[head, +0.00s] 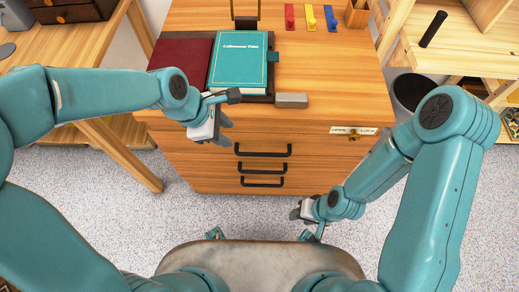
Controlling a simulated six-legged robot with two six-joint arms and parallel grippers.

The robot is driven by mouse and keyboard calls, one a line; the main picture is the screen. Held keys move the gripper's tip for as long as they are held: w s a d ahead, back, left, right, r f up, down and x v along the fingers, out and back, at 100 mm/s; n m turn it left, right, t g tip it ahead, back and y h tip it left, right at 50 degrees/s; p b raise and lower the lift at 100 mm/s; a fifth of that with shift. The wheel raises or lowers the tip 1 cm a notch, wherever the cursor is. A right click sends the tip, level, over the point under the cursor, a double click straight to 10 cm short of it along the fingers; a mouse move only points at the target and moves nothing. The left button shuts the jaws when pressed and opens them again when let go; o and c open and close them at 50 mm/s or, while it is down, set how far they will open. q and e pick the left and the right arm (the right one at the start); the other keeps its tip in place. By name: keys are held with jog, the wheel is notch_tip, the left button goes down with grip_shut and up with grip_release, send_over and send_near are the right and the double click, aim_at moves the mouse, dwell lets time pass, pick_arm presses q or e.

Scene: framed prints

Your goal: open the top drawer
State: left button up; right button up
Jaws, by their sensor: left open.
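The wooden drawer cabinet (330,95) stands in front of me, its front facing me. The top drawer front (190,142) appears closed, flush with the cabinet. A black bar handle (263,154) sits on its middle, with more black handles (262,185) below. A small plate marked OPEN and LOCK (353,131) with a brass piece is at the upper right of the front; I cannot tell which way the piece points. My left gripper (228,131) is open and empty, left of the top handle and apart from it. My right gripper (296,212) is low, right of the handles; its fingers are unclear.
On the cabinet top lie a teal book (239,60), a dark red folder (181,64), a grey block (291,100) near the front edge and small coloured tags (310,17). A dark bin (412,92) stands at right. The floor before the drawers (215,215) is clear.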

pick_arm(q)
jog(key=b, duration=0.5)
send_near(257, 154)
jog(key=x, duration=0.7)
jog(key=shift+w+d+f, duration=0.1)
jog(key=shift+f, duration=0.2)
pick_arm(e)
jog(key=f, duration=0.6)
jog(key=shift+s+a, duration=0.15)
jog(key=shift+a, duration=0.1)
pick_arm(q)
grip_shut()
